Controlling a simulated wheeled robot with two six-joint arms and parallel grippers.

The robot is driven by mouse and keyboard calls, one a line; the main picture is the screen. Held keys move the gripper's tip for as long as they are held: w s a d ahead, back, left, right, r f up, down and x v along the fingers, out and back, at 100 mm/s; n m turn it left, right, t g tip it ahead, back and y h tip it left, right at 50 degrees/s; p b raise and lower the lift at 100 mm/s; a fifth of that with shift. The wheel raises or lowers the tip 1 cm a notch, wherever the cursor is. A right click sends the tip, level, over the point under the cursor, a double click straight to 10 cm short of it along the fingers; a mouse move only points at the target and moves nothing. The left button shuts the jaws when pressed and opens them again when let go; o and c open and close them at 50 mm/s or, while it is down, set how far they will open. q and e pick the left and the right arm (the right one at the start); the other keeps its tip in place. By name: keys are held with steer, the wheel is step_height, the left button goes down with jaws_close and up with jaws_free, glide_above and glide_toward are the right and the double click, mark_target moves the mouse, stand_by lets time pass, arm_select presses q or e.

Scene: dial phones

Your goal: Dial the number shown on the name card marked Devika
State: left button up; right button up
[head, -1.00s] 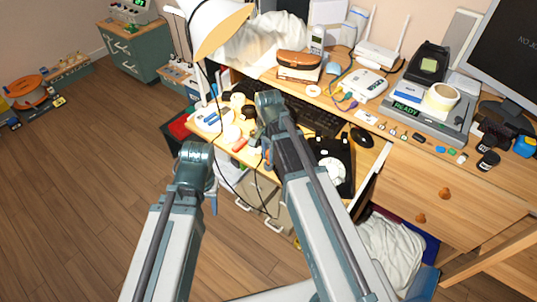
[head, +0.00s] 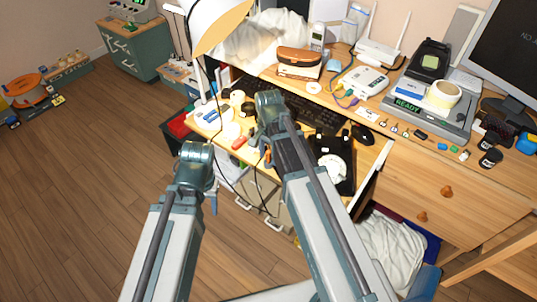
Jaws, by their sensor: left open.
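A black rotary phone (head: 344,182) with a white round dial (head: 332,167) sits near the desk's front edge, partly covered by my right arm. A small white card (head: 368,114) lies on the desk behind the mouse; its writing is too small to read. I cannot make out the name Devika anywhere. My left gripper (head: 212,201) shows only as a small bluish part beside the left arm, in front of the desk and left of the phone; it is open. My right gripper is hidden behind the right arm, left of the phone.
A grey machine (head: 459,132) reading READY carries a tape roll (head: 443,95). A black mouse (head: 362,134), keyboard (head: 318,115) and cordless handset (head: 318,37) stand on the crowded desk. A lamp (head: 212,25) and hanging cable are at its left. Open floor (head: 80,190) lies at left.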

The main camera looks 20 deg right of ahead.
stand_by(0.3)
step_height(320, 180, up, 14)
steer(key=p, duration=1.3)
steer(key=shift+p, duration=0.4)
steer(key=shift+f, duration=0.15)
steer(key=s+a+r+n+h+p, duration=0.1)
steer(key=s+a+r+n+p, duration=0.1)
steer(key=s+a+n, duration=0.8)
steer(key=s+n, duration=0.4)
steer(key=shift+s+a+r+p, duration=0.15)
steer(key=shift+a+r+p, duration=0.15)
steer(key=shift+r, duration=0.1)
stand_by(0.4)
